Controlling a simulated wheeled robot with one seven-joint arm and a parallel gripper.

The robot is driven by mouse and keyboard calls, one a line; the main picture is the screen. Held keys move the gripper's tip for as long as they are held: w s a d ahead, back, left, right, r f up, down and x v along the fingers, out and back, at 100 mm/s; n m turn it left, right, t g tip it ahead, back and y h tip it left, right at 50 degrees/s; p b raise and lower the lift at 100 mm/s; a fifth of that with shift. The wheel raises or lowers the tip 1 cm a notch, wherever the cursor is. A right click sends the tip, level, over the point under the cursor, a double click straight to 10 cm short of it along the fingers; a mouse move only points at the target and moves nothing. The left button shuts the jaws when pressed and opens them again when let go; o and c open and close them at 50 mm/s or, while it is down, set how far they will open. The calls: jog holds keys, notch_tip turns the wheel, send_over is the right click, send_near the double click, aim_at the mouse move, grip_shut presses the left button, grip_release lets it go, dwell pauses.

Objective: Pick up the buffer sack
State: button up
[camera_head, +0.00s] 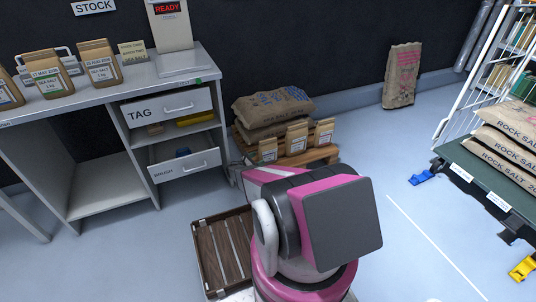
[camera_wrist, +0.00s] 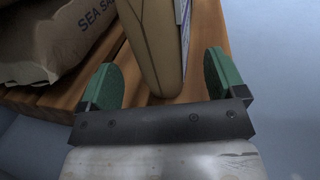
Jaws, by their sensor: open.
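No label reading "buffer" is legible. Three small brown paper sacks stand in a row on the wooden pallet (camera_head: 318,156): a left one (camera_head: 267,151), a middle one (camera_head: 296,139) and a right one (camera_head: 323,133). My gripper (camera_wrist: 162,80) is open in the wrist view, with a green pad on each side of an upright brown sack (camera_wrist: 156,38). Gaps show between the pads and the sack. I cannot tell which of the three it is. The head view hides my gripper behind my arm.
Large burlap sacks (camera_head: 273,105) lie stacked behind the small ones. Another sack (camera_head: 402,76) leans on the wall. A desk (camera_head: 100,93) with several small sacks stands left, a slatted crate (camera_head: 222,250) below. A cart with rock salt sacks (camera_head: 502,158) stands right.

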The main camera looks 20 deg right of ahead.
aim_at(264, 155)
jog(key=x, duration=0.5)
jog(key=shift+s+d+r, duration=0.1)
jog(key=shift+r, duration=0.15)
jog(key=c, duration=1.5)
jog(key=shift+r, duration=0.1)
grip_shut()
jog(key=shift+r, duration=0.1)
